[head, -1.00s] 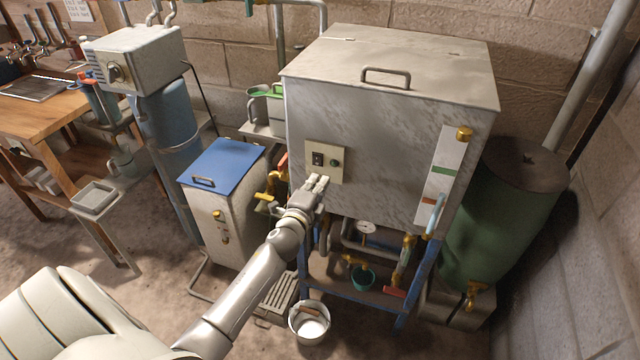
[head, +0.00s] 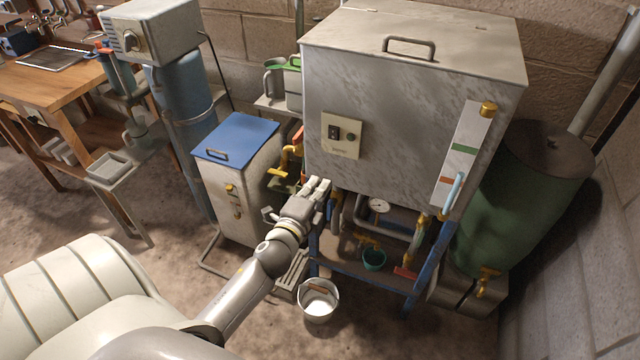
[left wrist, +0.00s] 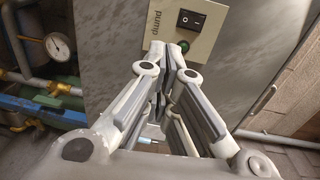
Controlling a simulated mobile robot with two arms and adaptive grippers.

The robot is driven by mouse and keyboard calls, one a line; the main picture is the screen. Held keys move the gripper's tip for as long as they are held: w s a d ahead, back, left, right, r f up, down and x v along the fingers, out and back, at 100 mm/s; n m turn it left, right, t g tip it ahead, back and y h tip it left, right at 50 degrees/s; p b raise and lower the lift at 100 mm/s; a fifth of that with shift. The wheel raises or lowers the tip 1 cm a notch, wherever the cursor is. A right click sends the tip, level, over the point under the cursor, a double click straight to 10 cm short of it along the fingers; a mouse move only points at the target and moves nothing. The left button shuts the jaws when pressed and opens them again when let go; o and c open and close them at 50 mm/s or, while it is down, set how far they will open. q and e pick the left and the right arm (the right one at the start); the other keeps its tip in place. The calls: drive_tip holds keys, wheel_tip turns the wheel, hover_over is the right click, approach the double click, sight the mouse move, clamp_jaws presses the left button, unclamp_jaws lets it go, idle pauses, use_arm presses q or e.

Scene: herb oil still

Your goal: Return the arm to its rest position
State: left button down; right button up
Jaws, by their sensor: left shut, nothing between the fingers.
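My left gripper (head: 319,185) is shut and empty. It is in front of the steel tank (head: 400,105), below and left of the switch panel (head: 342,135), with a visible gap to the panel in the head view. In the left wrist view the closed fingers (left wrist: 177,50) point toward the panel (left wrist: 188,22), which carries the word "pump", a black rocker switch and a green button partly hidden by the fingertips. My left arm (head: 245,290) reaches up from the bottom of the head view. My right gripper is not in view.
A blue-topped cabinet (head: 238,137) stands left of the gripper. Yellow-handled valves and a gauge (head: 379,205) sit under the tank. A white bucket (head: 318,300) is on the floor below. A green barrel (head: 515,210) stands at right. Floor on the left is open.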

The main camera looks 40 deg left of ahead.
use_arm(q)
drive_tip(key=s+d+f+n+g+h, duration=0.1)
drive_tip(key=s+d+f+n+g, duration=0.3)
drive_tip(key=f, duration=0.8)
drive_tip(key=s+f+g+h, duration=0.1)
drive_tip(key=s+f+g, duration=0.1)
drive_tip(key=s+f, duration=0.65)
drive_tip(key=s+d+f+n+g, duration=0.2)
drive_tip(key=f+n, duration=0.1)
drive_tip(key=f, duration=1.1)
drive_tip(key=s+d+f+n+g, duration=0.2)
drive_tip(key=s+f, duration=0.3)
drive_tip(key=s, duration=0.5)
drive_tip(key=s+d+f+n+g+h, duration=0.1)
drive_tip(key=s+d+f+n+g, duration=0.1)
drive_tip(key=s+f, duration=0.4)
drive_tip(key=s+d+f+n+g, duration=0.1)
drive_tip(key=s+f, duration=0.4)
drive_tip(key=s, duration=0.8)
drive_tip(key=n+g, duration=0.1)
drive_tip(key=g, duration=0.1)
drive_tip(key=shift+s+d+f+g+h, duration=0.25)
drive_tip(key=shift+s+d+g+h, duration=0.05)
drive_tip(key=shift+s+d+h, duration=0.1)
